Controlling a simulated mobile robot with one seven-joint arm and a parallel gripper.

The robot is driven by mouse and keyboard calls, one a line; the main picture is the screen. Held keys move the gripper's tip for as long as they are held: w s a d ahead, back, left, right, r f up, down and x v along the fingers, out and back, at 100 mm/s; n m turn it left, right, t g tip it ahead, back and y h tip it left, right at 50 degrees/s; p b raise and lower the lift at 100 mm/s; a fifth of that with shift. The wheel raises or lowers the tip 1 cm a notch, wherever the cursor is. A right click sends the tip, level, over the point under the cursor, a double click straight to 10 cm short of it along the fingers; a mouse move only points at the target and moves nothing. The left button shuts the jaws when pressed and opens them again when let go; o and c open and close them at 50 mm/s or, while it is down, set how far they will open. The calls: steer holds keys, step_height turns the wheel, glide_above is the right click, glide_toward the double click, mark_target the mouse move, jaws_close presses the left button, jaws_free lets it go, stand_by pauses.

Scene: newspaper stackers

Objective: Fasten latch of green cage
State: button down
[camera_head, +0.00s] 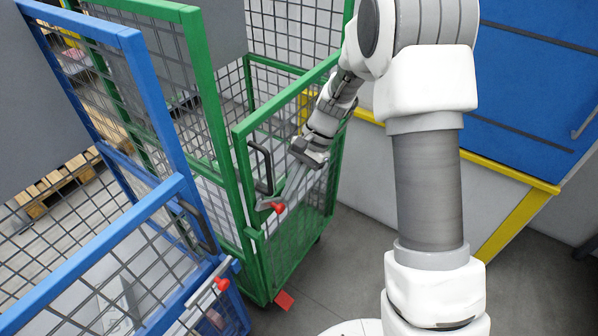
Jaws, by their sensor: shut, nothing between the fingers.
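The green cage (236,190) stands in the middle of the head view, with a low mesh door panel (305,225) at its front. The latch (278,207) shows as a red knob with a grey metal part beside it, at the left edge of the panel near the green post. My gripper (288,196) reaches down over the panel from the upper right. Its fingers are shut with nothing held, and their tips are close to the red knob. I cannot tell whether they touch it. The fingers partly hide the mesh behind the latch.
A black handle (261,168) is on the green cage just above the latch. A blue cage (160,215) with its own red-knobbed latch (222,284) stands close at the left. A blue panel with a yellow frame (515,215) is at the right. Grey floor is free at the lower middle.

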mark_target(281, 208)
steer(key=shift+x, duration=0.8)
steer(key=shift+s+a, duration=0.1)
steer(key=shift+s, duration=0.05)
steer(key=shift+s+a+f+t+h+b, duration=0.45)
steer(key=shift+s+t+h, duration=0.2)
steer(key=shift+t+h, duration=0.2)
steer(key=shift+s+a+f, duration=0.1)
steer(key=shift+f, duration=0.1)
steer(key=shift+s+a+f+b, duration=0.2)
steer(key=shift+s+a+f, duration=0.15)
steer(key=shift+f, duration=0.15)
steer(key=shift+s+a+f+b, duration=0.15)
steer(key=shift+s+a+f, duration=0.05)
steer(key=shift+s+f, duration=0.2)
steer(key=shift+f, duration=0.1)
steer(key=p+v, duration=0.3)
steer(key=v, duration=1.4)
steer(key=shift+r, duration=0.25)
steer(key=shift+s, duration=0.2)
